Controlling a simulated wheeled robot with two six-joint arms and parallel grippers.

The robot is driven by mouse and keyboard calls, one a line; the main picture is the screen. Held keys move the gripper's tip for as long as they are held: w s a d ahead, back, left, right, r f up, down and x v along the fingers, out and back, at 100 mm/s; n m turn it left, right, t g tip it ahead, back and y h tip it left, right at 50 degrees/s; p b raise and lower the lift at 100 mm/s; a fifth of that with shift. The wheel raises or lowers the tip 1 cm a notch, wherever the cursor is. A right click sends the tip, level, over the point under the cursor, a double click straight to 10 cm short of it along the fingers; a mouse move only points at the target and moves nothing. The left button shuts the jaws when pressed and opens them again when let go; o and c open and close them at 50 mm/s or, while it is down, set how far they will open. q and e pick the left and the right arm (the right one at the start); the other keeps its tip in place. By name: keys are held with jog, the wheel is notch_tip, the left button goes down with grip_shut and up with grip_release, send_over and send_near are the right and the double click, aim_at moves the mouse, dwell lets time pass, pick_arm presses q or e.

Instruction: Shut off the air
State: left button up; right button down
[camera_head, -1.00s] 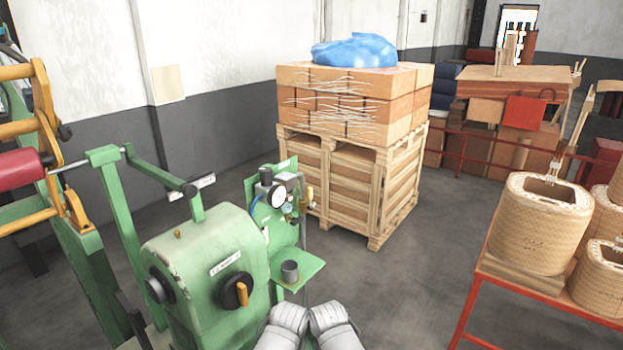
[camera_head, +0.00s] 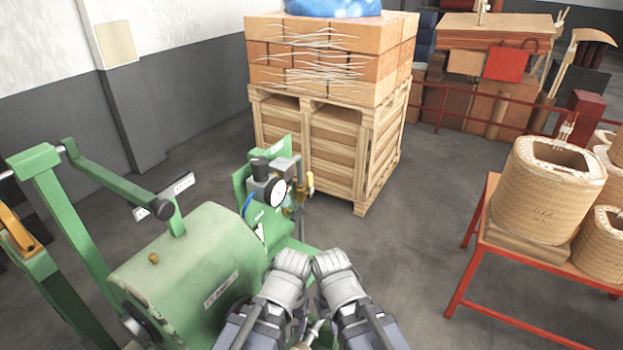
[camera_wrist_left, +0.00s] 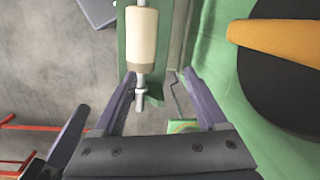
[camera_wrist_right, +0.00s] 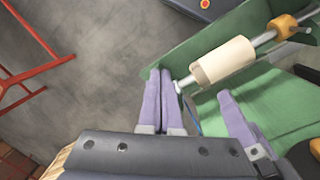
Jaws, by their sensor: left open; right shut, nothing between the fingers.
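An air regulator with a round white gauge (camera_head: 279,192) and brass fittings (camera_head: 310,183) stands on a green panel beside the green machine (camera_head: 190,262). My forearms reach in from below in the head view and cover the panel's lower part. In the left wrist view my left gripper (camera_wrist_left: 158,76) is open, with a cream cylinder (camera_wrist_left: 142,38) on a metal rod ahead of its fingers. In the right wrist view my right gripper (camera_wrist_right: 166,72) is shut and empty, close to the rod's end; the cream cylinder (camera_wrist_right: 226,60) and an orange-brass fitting (camera_wrist_right: 283,25) lie beyond.
A black disc with an orange handle (camera_wrist_left: 268,38) is close on the right in the left wrist view. The floor between is clear.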

pick_arm(q)
jog(key=shift+s, duration=0.15)
pick_arm(e)
jog(key=shift+s, duration=0.15)
jog(key=c, duration=1.6)
grip_release()
